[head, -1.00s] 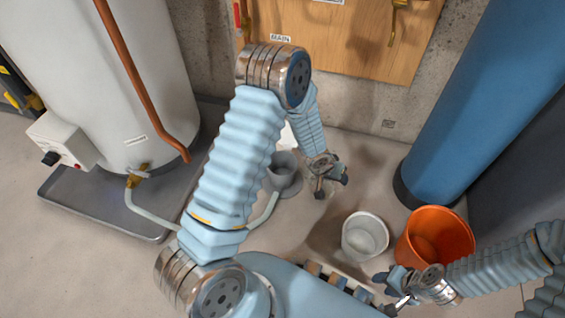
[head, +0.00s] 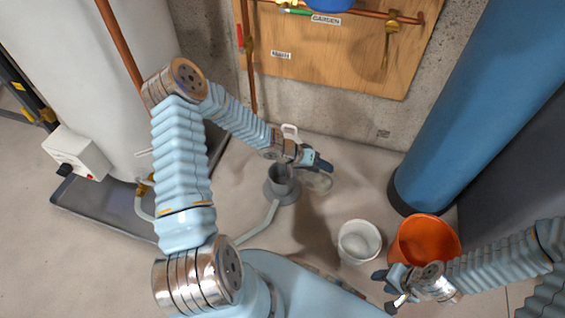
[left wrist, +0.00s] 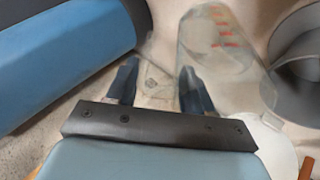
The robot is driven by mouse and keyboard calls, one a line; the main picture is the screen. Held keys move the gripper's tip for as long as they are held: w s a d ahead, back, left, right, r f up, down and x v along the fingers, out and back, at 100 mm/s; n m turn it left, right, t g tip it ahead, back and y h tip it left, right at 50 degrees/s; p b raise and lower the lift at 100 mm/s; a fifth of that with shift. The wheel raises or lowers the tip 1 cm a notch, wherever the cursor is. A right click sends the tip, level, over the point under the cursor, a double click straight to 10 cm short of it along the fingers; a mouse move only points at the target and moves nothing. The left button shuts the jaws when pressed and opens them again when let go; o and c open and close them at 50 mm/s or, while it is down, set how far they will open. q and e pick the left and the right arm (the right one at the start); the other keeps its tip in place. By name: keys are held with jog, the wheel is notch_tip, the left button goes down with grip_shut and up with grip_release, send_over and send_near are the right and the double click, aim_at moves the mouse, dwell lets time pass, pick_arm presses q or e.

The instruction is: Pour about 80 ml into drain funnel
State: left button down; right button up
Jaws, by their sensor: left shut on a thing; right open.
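My left gripper (head: 312,160) is shut on a clear measuring jug (head: 318,181), which hangs just right of the grey drain funnel (head: 281,184) in the head view. In the left wrist view the see-through jug (left wrist: 222,50) with red marks is beside the right-hand finger, and the grey funnel (left wrist: 296,72) is at the right edge. I cannot tell the liquid level or the jug's exact tilt; no stream shows. My right gripper (head: 393,288) is open and empty, low in front of the orange bucket.
A white bucket (head: 359,242) and an orange bucket (head: 424,241) stand on the floor at right. A blue cylinder (head: 452,110) stands behind them. A white tank (head: 100,85) stands in a grey tray (head: 95,210) at left. A hose (head: 258,223) runs from the funnel.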

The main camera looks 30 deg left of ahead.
pick_arm(q)
jog(key=shift+s+a+r+h, duration=0.15)
jog(key=shift+a+r+h, duration=0.2)
jog(key=shift+a+h, duration=0.3)
jog(key=shift+a+n+h+b, duration=0.15)
jog(key=shift+n+h+b, duration=0.1)
jog(key=shift+n+b, duration=0.1)
jog(key=shift+a+r+h, duration=0.2)
jog(key=shift+r+h, duration=0.1)
jog(key=shift+h, duration=0.1)
pick_arm(e)
jog(key=shift+d+r, duration=0.1)
jog(key=shift+r, duration=0.3)
pick_arm(q)
jog(key=shift+s+a+t+h, duration=0.1)
jog(key=shift+a+t+h, duration=0.2)
jog(key=shift+a+h, duration=0.1)
jog(key=shift+a+f+h, duration=0.15)
jog(key=shift+a+h, duration=0.1)
jog(key=shift+h, duration=0.15)
pick_arm(e)
jog(key=shift+f, duration=0.2)
pick_arm(q)
jog(key=shift+s+a+r+n+h+b, duration=0.1)
jog(key=shift+a+r+n+h+b, duration=0.25)
jog(key=shift+a+h+b, duration=0.2)
pick_arm(e)
jog(key=shift+f, duration=0.3)
dwell(0.5)
